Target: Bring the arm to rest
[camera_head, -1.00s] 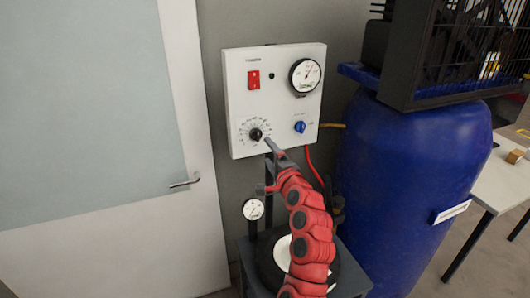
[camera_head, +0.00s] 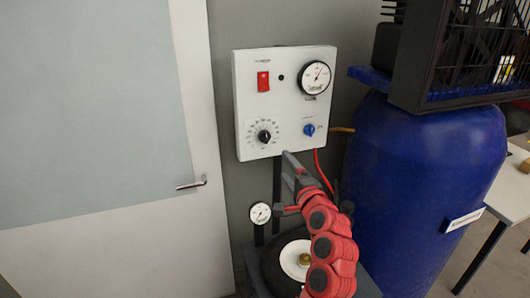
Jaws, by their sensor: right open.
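My right arm, red with dark joints, rises from the bottom of the head view. Its grey right gripper (camera_head: 291,165) is open and empty, just below the lower edge of the white control panel (camera_head: 288,105). It looks apart from the panel, though the depth is hard to judge. The panel carries a red switch (camera_head: 263,81), a small dark indicator lamp (camera_head: 281,78), a round gauge (camera_head: 314,77), a black dial knob (camera_head: 264,136) and a blue knob (camera_head: 309,130). My left gripper is not in view.
A small gauge (camera_head: 260,213) and a round pump plate with a brass centre (camera_head: 296,260) stand below the panel, beside my arm. A large blue barrel (camera_head: 425,180) is close on the right. A white door (camera_head: 110,245) is at left; a table (camera_head: 508,190) at far right.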

